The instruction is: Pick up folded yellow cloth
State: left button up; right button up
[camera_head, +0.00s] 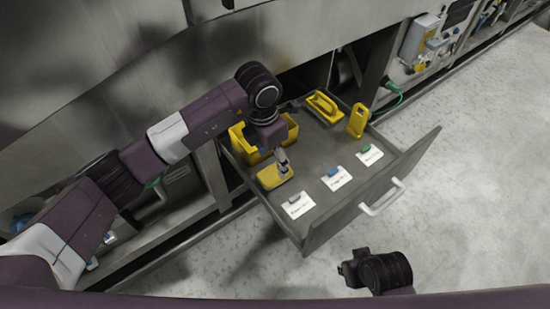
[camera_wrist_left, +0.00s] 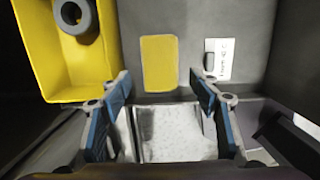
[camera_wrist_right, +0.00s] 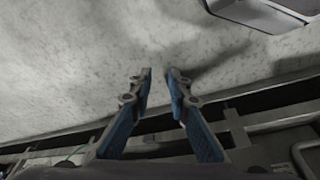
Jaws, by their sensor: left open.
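The folded yellow cloth (camera_head: 275,177) lies flat on the drawer floor near its front left corner. In the left wrist view the cloth (camera_wrist_left: 159,63) is a flat yellow rectangle just beyond and between the fingertips. My left gripper (camera_wrist_left: 161,88) is open and empty, pointing down at the cloth. In the head view the left gripper (camera_head: 282,159) covers part of the cloth; I cannot tell whether it touches it. My right gripper (camera_wrist_right: 160,72) is away from the drawer, its fingers apart by a narrow gap with nothing between them.
The open grey drawer (camera_head: 325,158) has raised walls and a front handle (camera_head: 382,198). A yellow bin (camera_head: 246,147) stands close beside the cloth. A yellow tray (camera_head: 323,106), an upright yellow device (camera_head: 358,120) and white labelled cards (camera_head: 336,178) are also inside. The floor (camera_head: 470,190) is clear.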

aim_at(275, 172)
pick_arm(q)
notch_tip(275, 172, down, 2)
jog(key=shift+s+d, duration=0.1)
jog(key=shift+s, duration=0.05)
jog(key=f, duration=0.3)
jog(key=f+b, duration=0.1)
jog(key=shift+w+d+f, duration=0.2)
jog(key=shift+w+f, duration=0.05)
jog(key=shift+w, duration=0.05)
jog(key=shift+f, duration=0.25)
pick_arm(e)
jog(key=v, duration=0.5)
jog(key=shift+w+r, duration=0.1)
jog(key=shift+w, duration=0.15)
pick_arm(q)
jog(key=c, duration=0.9)
jog(key=shift+c, duration=0.2)
jog(key=shift+w, duration=0.1)
